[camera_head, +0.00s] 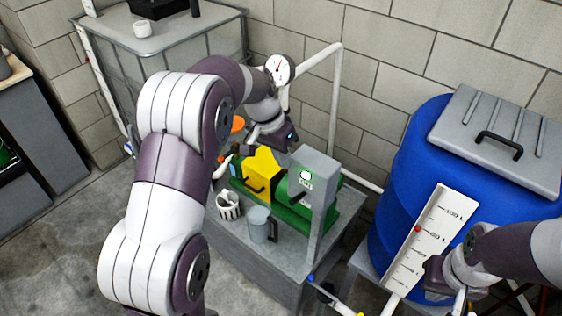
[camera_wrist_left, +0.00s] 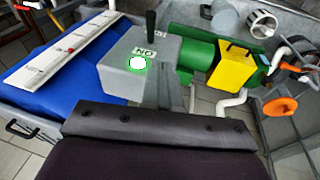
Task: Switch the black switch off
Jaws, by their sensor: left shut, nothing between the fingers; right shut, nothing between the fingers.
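The black switch is a short dark lever (camera_wrist_left: 151,22) on a grey box (camera_wrist_left: 125,65), standing out beside an "ON" label in the left wrist view. A round light on the box glows white with a green rim. In the head view, the grey box (camera_head: 318,165) stands at the right end of the green machine, with a small dark lever (camera_head: 297,199) on its front. My left gripper (camera_head: 262,143) is shut and empty, behind and left of the box, apart from the switch; its fingertips are mostly hidden. My right gripper (camera_head: 460,298) is shut and empty at the lower right, by the white gauge board.
A yellow block (camera_head: 262,169) and green motor parts sit on the grey bench, with a grey jug (camera_head: 262,224) and a white basket (camera_head: 229,206) in front. A blue barrel (camera_head: 400,190) stands right. A white pipe (camera_head: 335,100) rises behind. Open floor lies at lower left.

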